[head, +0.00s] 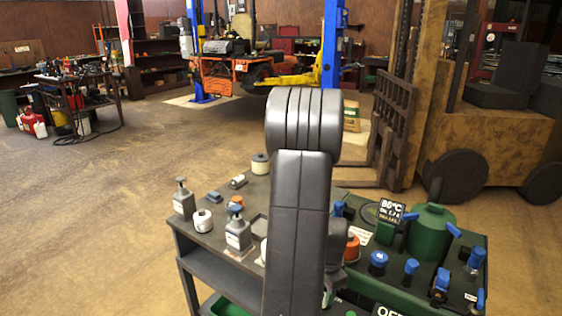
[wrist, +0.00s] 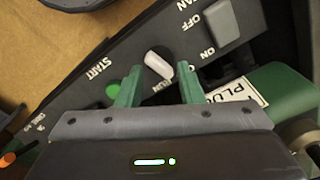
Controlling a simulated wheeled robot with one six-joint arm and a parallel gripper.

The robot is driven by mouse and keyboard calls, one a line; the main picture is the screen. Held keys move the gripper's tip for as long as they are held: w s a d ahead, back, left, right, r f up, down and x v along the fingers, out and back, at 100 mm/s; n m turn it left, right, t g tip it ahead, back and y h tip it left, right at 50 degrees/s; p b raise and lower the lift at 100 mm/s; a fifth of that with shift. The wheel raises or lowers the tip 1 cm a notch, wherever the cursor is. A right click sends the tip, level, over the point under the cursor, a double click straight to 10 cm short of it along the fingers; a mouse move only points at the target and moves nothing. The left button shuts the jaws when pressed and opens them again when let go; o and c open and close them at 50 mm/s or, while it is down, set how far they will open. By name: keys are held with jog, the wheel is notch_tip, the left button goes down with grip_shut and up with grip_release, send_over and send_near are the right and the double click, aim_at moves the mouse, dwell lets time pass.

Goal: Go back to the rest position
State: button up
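My gripper (wrist: 159,84) shows in the wrist view as two green fingers standing apart. Nothing is visibly held between them. A white knob or lever (wrist: 159,63) lies just beyond and between the fingertips, on a dark panel (wrist: 78,103) marked START, RUN, OFF and ON. I cannot tell whether the fingers touch it. A green button (wrist: 113,90) sits beside the left finger, and a grey switch (wrist: 208,22) is at the upper right. In the head view my arm stands upright in the middle and hides my gripper.
In the head view, a dark cart (head: 216,262) with bottles stands left of my arm. A green tank (head: 431,232) and several blue-handled fittings are at the right. A forklift (head: 490,140) stands behind.

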jog(key=shift+r, duration=2.55)
jog(key=shift+s, duration=0.1)
